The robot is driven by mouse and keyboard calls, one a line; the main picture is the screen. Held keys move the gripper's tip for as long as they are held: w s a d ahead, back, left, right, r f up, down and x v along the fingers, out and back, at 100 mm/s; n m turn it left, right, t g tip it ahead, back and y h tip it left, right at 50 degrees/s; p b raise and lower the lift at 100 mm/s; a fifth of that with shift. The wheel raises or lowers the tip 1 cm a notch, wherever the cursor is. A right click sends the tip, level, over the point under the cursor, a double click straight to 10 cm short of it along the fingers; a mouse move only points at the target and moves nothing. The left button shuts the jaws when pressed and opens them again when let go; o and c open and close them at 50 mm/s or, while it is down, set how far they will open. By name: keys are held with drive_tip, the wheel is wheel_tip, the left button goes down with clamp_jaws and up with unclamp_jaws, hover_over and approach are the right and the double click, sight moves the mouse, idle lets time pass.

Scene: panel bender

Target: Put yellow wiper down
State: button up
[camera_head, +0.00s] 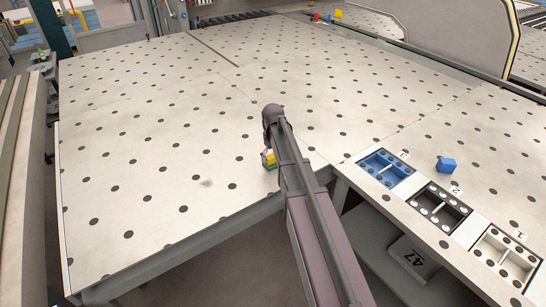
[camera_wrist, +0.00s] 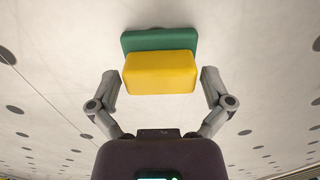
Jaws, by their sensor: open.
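The yellow wiper (camera_wrist: 160,73) shows in the wrist view as a yellow block with a green layer (camera_wrist: 158,40) along its far side. It lies between the two fingertips of my gripper (camera_wrist: 161,88), with a visible gap on each side. The fingers are spread and do not touch it. In the head view the wiper (camera_head: 269,159) shows small, at the left of my gripper (camera_head: 266,148), near the front edge of the perforated table (camera_head: 190,115). My arm hides part of it. It appears to rest on the table top.
A blue tray (camera_head: 368,174), a black tray (camera_head: 421,203) and a white tray (camera_head: 487,245) line the table's front edge at the right. A blue block (camera_head: 446,165) stands behind them. Small coloured objects (camera_head: 338,14) stand at the far edge. The table's left part is clear.

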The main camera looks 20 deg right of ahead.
wheel_tip(320, 180, up, 11)
drive_tip(key=p, duration=1.1)
drive_tip(key=shift+r, duration=0.2)
drive_tip(key=shift+s, duration=0.1)
idle(0.4)
drive_tip(key=s+a+m, duration=0.1)
drive_tip(key=s+a, duration=0.2)
drive_tip(key=s, duration=0.8)
drive_tip(key=s+a+m, duration=0.2)
drive_tip(key=s+a, duration=0.2)
drive_tip(key=s, duration=0.7)
drive_tip(key=shift+s+a, duration=0.2)
wheel_tip(320, 180, down, 8)
drive_tip(key=b, duration=0.7)
drive_tip(key=shift+r, duration=0.2)
drive_tip(key=shift+d, duration=0.1)
